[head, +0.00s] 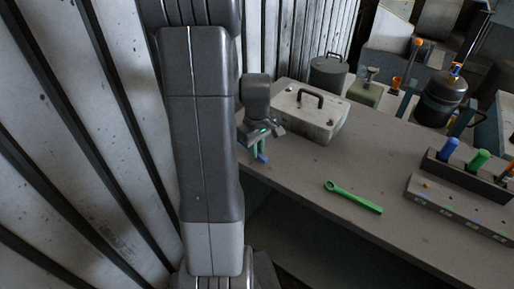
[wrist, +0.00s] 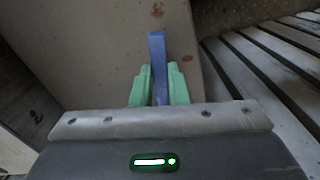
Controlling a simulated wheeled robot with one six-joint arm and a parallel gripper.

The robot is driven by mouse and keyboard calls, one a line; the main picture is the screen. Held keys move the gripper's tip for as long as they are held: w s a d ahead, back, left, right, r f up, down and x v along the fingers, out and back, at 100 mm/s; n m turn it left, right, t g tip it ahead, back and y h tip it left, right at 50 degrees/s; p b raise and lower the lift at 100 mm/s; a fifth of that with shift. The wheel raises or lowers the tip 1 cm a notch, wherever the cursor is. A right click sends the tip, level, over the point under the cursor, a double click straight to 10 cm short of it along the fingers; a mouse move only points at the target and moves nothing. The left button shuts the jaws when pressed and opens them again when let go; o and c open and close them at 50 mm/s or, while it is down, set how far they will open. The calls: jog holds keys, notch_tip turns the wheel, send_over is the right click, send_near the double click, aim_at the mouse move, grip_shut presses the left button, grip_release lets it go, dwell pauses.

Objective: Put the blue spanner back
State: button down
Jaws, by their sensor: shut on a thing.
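My gripper (head: 262,150) is shut on the blue spanner (wrist: 158,48) near the left end of the bench. In the wrist view, the blue bar stands between the two green fingertips (wrist: 159,85) and sticks out beyond them. Its other end is hidden by the gripper. In the head view only a small blue end (head: 262,158) shows below the fingers. A green spanner (head: 354,198) lies flat on the bench, apart from my gripper. A long grey block with small coloured marks (head: 460,207) stands at the right of the bench.
A dark rack (head: 437,168) with blue (head: 449,148) and green (head: 479,160) handles stands behind the grey block. A pale box with a handle (head: 308,117) sits beside my gripper. A dark round pot (head: 328,72) stands behind it. The bench middle (head: 340,165) is mostly clear. A ribbed wall is at left.

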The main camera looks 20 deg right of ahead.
jog(key=shift+f+b, duration=0.3)
jog(key=shift+f, duration=0.2)
jog(key=c, duration=0.9)
grip_release()
jog(key=shift+o, duration=0.2)
jog(key=shift+r, duration=0.1)
jog(key=shift+r+p, duration=3.15)
jog(key=shift+r, duration=0.9)
jog(key=shift+f, duration=0.2)
notch_tip(320, 180, down, 8)
jog(key=b, duration=0.6)
jog(key=shift+r, duration=0.1)
